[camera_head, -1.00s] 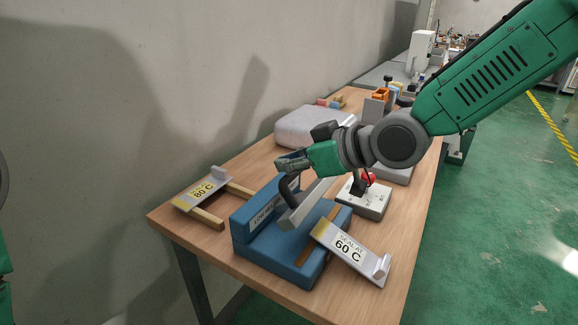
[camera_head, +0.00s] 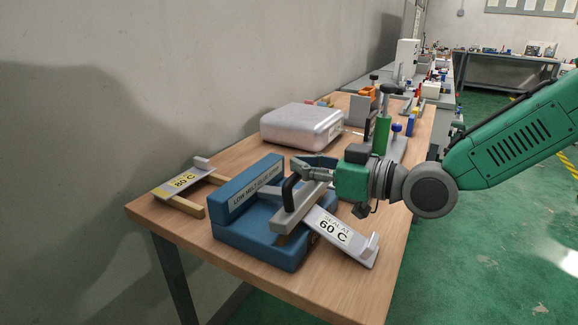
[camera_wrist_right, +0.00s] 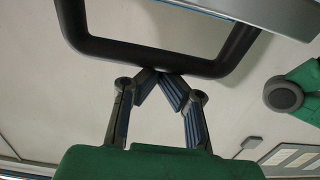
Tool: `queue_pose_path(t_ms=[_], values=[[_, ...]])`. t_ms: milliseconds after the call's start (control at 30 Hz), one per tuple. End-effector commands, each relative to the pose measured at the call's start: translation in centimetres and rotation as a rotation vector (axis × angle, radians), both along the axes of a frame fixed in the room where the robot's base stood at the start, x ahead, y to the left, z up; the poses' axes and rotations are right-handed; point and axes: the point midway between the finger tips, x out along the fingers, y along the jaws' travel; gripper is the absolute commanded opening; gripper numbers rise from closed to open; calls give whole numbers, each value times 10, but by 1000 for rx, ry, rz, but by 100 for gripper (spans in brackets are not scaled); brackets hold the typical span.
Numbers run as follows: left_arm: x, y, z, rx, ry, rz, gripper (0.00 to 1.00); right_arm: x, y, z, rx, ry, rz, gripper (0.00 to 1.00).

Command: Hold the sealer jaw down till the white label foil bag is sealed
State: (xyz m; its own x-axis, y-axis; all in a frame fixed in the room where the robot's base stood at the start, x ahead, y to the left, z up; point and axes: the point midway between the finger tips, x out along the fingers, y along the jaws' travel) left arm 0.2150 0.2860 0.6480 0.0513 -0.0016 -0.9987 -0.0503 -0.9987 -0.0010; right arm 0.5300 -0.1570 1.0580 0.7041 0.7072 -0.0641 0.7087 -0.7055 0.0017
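The blue sealer (camera_head: 255,233) stands on the wooden table, with a grey jaw bar (camera_head: 298,212) and a black handle (camera_head: 288,190). The foil bag with the white "60 C" label (camera_head: 333,226) lies tilted at the sealer's right, its inner end under the jaw bar. Whether the jaw presses fully on it I cannot tell. My right gripper (camera_head: 300,168) is at the handle's top. In the right wrist view its fingertips (camera_wrist_right: 163,73) meet at the black handle bar (camera_wrist_right: 150,56); the handle is not clearly between them. My left gripper is out of view.
A foil bag with a yellow "80 C" label (camera_head: 183,181) lies on a wooden rack (camera_head: 187,207) at the left. A silvery rounded case (camera_head: 300,127) stands behind the sealer. Green and blue-topped items (camera_head: 382,133) stand behind my right wrist. Bare table lies in front at right.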

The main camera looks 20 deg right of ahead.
Motion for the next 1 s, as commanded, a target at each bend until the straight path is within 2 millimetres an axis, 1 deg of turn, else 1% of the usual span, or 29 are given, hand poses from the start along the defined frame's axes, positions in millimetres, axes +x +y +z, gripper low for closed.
queue_pose_path(t_ms=[33,100,500,1000], values=[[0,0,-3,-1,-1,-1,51,0,-5,-5,-1,3,-6,0],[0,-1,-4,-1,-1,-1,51,-2,-6,-6,-1,3,-7,0],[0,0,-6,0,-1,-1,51,-5,-3,-9,-8,5,-6,0],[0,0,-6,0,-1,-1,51,-5,-6,-10,-7,6,-5,0]])
